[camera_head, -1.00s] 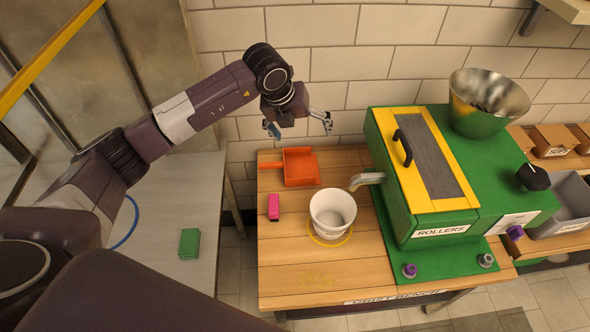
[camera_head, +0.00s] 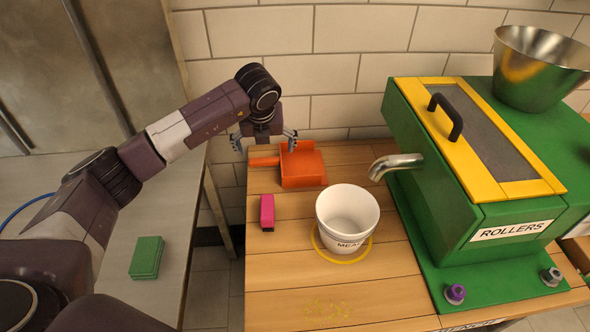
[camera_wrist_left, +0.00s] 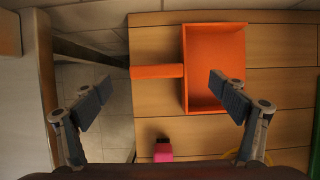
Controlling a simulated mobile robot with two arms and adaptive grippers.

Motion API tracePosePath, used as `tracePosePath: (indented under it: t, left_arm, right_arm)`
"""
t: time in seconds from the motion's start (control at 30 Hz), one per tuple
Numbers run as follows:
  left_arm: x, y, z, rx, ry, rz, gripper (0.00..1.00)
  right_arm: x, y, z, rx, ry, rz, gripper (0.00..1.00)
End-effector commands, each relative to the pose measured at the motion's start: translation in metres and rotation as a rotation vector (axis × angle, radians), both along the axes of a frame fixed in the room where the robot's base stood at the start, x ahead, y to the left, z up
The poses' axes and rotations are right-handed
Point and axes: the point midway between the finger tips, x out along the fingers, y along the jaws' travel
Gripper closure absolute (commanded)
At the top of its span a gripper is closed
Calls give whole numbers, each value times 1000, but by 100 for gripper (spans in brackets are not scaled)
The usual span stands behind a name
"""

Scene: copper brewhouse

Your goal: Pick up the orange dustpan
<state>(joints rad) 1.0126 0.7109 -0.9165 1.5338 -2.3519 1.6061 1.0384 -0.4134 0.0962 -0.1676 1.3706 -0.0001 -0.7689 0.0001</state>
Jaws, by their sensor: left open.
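The orange dustpan (camera_head: 302,168) lies on the wooden bench at its back left corner, with its handle (camera_head: 264,161) pointing left over the bench's left edge. In the left wrist view the dustpan's pan (camera_wrist_left: 214,60) shows right of centre and its handle (camera_wrist_left: 157,71) near the middle. My left gripper (camera_head: 264,141) is open and empty, above the dustpan by the handle. In the wrist view its two fingers (camera_wrist_left: 162,95) stand apart, one left of the handle, the other overlapping the pan's near part. My right gripper is not in view.
A green block (camera_head: 146,257) lies on the left counter (camera_head: 190,240). A floor gap separates counter and bench.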

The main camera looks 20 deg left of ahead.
Motion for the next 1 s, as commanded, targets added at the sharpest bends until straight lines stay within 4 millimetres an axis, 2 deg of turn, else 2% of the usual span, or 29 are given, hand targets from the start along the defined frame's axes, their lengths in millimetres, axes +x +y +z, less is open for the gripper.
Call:
tracePosePath:
  t: [0.43,0.77,1.0]
  left_arm:
    - [14,10,-57,-1,3,-1,11]
    - [17,12,-64,-1,2,-1,11]
    - [17,12,-64,-1,2,-1,36]
  right_arm:
    - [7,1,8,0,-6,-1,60]
    - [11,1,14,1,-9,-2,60]
    - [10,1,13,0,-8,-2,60]
